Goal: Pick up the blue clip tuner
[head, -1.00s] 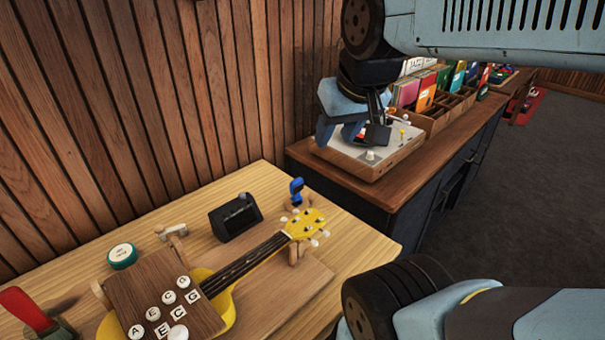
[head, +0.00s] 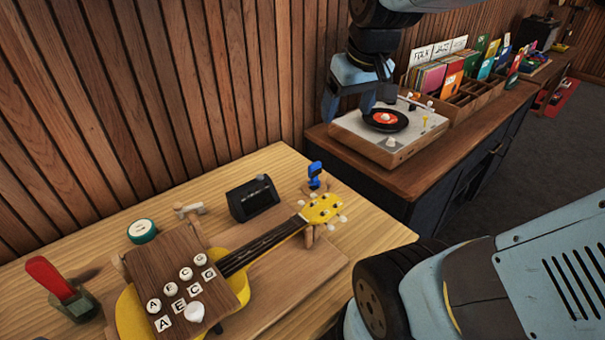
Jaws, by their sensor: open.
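The blue clip tuner (head: 315,175) stands upright at the far right end of the light wooden workbench (head: 90,245), just behind the headstock of the yellow ukulele (head: 128,312). Whether it touches the headstock or a small wooden piece beside it is hard to tell. My gripper (head: 345,112) hangs above and to the right of the tuner in the picture, pointing down, in front of the turntable. It is open and empty, with clear space between it and the tuner.
A black box-shaped device (head: 252,199) stands left of the tuner. A wooden board with lettered knobs (head: 165,262) lies over the ukulele body. A green round tin (head: 142,231) and a red-handled tool (head: 48,278) are further left. A turntable (head: 385,125) and record bins (head: 470,98) stand on the dark cabinet.

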